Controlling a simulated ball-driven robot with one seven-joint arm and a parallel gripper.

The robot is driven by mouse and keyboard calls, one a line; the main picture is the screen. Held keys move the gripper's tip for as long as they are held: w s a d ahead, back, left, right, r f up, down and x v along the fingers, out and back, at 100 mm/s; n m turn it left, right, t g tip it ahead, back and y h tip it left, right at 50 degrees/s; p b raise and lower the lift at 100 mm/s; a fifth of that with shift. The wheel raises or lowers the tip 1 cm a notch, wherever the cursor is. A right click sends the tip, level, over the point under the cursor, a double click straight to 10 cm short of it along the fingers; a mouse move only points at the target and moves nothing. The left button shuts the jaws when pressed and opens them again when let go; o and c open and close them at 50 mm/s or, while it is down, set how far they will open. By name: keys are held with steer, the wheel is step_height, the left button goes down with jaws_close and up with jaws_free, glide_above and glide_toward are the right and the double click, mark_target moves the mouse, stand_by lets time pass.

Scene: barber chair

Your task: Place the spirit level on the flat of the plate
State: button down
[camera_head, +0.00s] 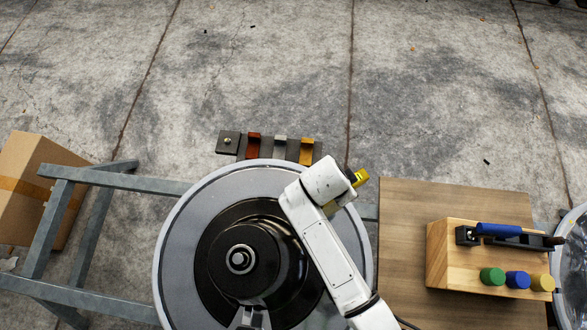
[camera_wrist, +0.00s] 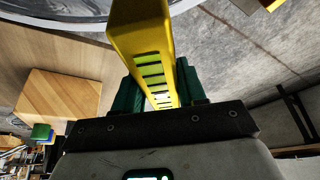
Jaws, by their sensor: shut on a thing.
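The yellow spirit level (camera_wrist: 143,35) is between the green fingers of my gripper (camera_wrist: 157,84) in the wrist view, and the gripper is shut on it. Green windows show along its face. In the head view only a small yellow end of the level (camera_head: 360,178) shows beside my white wrist; my fingers are hidden there. The large round grey plate (camera_head: 182,240) has a dark hub with a bolt at its middle. My arm crosses over its right side. The level appears near the plate's upper right rim; its height above it cannot be told.
A brown wooden top (camera_head: 400,205) stands right of the plate, with a wooden block (camera_head: 455,265) bearing a blue-handled tool and coloured knobs. A rack (camera_head: 228,143) with coloured blocks is behind the plate. A metal frame (camera_head: 110,178) and cardboard box (camera_head: 35,165) are left.

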steer(key=a+m+b, duration=0.1)
steer(key=a+m+g+b, duration=0.1)
steer(key=m, duration=0.1)
steer(key=a+m+g+b, duration=0.1)
steer(key=m, duration=0.1)
steer(key=shift+s+a+r+h+b, duration=0.1)
steer(key=shift+s+a+h+b, duration=0.2)
steer(key=shift+s+h, duration=0.1)
steer(key=shift+s+a+r+m+g+b, duration=0.2)
steer(key=shift+m, duration=0.35)
steer(key=shift+s+a+r+m+g+b, duration=0.15)
steer(key=shift+a+m+g+b, duration=0.05)
steer(key=shift+m, duration=0.35)
steer(key=shift+a, duration=0.2)
steer(key=w+a+f+b, duration=0.3)
steer(key=w+a+f, duration=0.1)
steer(key=w+a, duration=0.2)
steer(key=b, duration=0.3)
glide_above(297, 173)
steer(key=s, duration=0.1)
steer(key=f, duration=0.4)
steer(key=shift+a, duration=0.2)
steer(key=shift+w+a+f+b, duration=0.4)
steer(key=shift+f+b, duration=0.15)
steer(key=shift+f, duration=0.15)
steer(key=shift+w+a+f+b, duration=0.15)
steer(key=shift+f+b, duration=0.6)
steer(key=shift+f, duration=0.9)
